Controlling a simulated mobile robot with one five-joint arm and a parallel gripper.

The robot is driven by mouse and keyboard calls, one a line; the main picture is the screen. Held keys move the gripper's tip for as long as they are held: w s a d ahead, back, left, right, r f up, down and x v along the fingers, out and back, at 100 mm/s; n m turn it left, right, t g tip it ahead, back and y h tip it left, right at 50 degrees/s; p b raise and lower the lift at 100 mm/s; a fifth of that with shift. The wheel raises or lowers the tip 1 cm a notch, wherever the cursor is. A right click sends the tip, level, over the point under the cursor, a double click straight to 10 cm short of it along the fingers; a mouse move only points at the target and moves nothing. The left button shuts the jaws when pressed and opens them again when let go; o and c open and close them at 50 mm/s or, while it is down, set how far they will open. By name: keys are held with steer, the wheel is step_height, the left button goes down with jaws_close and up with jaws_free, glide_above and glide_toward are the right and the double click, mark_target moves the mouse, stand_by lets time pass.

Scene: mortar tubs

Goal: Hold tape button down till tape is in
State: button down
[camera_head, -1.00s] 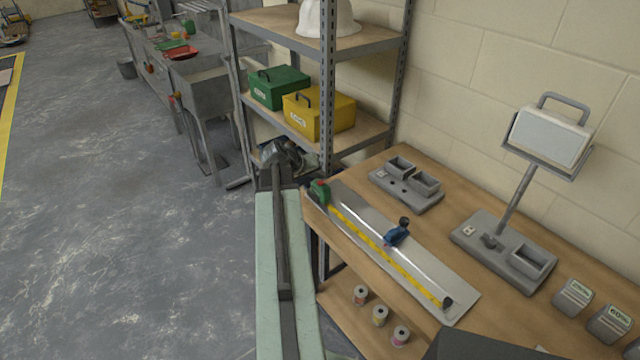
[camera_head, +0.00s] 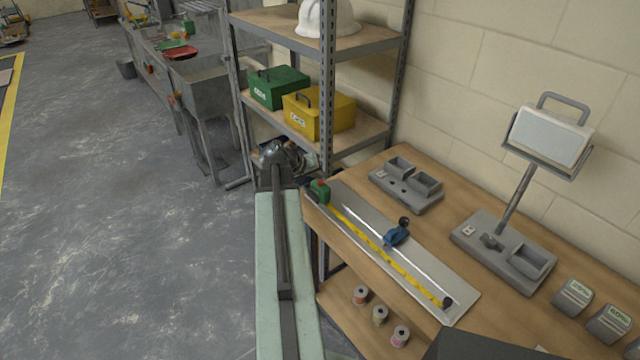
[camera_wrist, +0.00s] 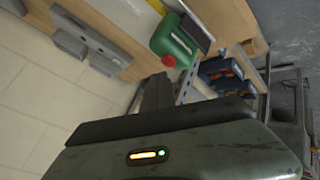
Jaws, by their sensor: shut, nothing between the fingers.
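The tape measure (camera_head: 320,191) has a green case with a red button and sits at the far left end of a metal plate on the workbench. Its yellow tape (camera_head: 390,255) is drawn out along the plate to a dark end piece (camera_head: 447,302). In the wrist view the green case (camera_wrist: 178,45) and red button (camera_wrist: 168,61) are close ahead of my gripper (camera_wrist: 160,80). The dark fingers are shut and empty, with their tips just below the button. I cannot tell whether they touch it. In the head view my arm largely hides the gripper.
A blue slider (camera_head: 397,234) sits on a rail beside the tape. Grey trays (camera_head: 407,187) and a lamp stand (camera_head: 503,250) are farther back on the bench (camera_head: 370,165). A shelf rack (camera_head: 325,100) with green and yellow boxes stands close behind my arm.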

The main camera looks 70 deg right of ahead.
mark_target(319, 184)
steer(key=shift+f, duration=0.1)
steer(key=shift+f+b, duration=0.3)
steer(key=shift+b, duration=0.1)
steer(key=shift+f+b, duration=0.4)
stand_by(0.4)
steer(key=shift+s+r, duration=0.1)
stand_by(0.9)
steer(key=shift+r+p, duration=0.7)
steer(key=shift+p, duration=0.1)
step_height(319, 184, up, 5)
steer(key=p, duration=0.5)
steer(key=shift+r, duration=0.1)
